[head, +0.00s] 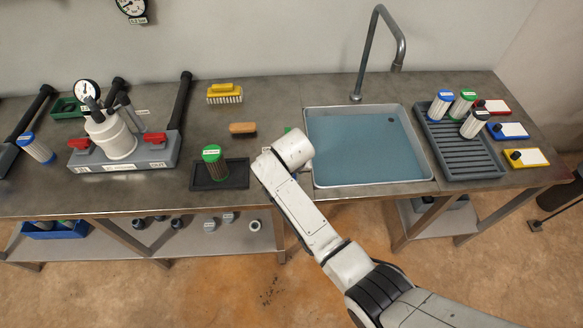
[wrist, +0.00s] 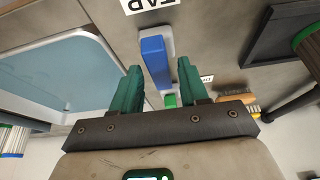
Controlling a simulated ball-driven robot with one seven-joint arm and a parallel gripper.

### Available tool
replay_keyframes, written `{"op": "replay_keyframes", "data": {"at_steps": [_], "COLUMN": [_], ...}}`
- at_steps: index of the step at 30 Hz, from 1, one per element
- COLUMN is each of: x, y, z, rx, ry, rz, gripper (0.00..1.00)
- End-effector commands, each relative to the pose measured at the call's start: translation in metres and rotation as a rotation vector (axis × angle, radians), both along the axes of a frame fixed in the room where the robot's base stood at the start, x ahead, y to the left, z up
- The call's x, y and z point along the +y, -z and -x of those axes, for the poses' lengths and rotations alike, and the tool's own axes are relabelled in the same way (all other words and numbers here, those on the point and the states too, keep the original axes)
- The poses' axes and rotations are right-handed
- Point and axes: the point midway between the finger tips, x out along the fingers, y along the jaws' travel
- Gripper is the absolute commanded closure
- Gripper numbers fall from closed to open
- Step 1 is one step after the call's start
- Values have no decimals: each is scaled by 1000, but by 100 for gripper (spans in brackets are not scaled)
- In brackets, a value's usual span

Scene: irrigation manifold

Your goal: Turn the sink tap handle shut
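The tap handle is a blue bar (wrist: 155,58) on a pale plate in the wrist view, beside a label reading TAP (wrist: 150,4). My gripper (wrist: 160,67) has two green fingers, apart, one on each side of the bar. A gap shows on the right; the left fingertip looks very close, and contact cannot be told. A green patch (wrist: 170,100) shows beyond the bar's lower end. In the head view my arm hides the handle. The sink (head: 420,183) holds blue water, under a tall grey spout (head: 367,52); no stream is visible.
A dark tray (head: 240,184) with a green-capped filter (head: 213,160) stands left of my wrist. A brown brush (head: 243,128) and yellow brush (head: 225,95) lie behind. A ribbed drain rack (head: 455,150) with several filters is right of the sink.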

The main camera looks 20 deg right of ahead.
Motion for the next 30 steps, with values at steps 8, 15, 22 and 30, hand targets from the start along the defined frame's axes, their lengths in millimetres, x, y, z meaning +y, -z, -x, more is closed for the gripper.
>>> {"op": "replay_keyframes", "data": {"at_steps": [8,15,22,30], "x": [0,3,8,13], "y": [0,-17,-54,-90], "z": [1,7,22,35], "rx": [1,-1,-2,-1], "ry": [-1,-1,-3,-1], "rz": [0,0,0,0], "gripper": [52,52,52,52]}}
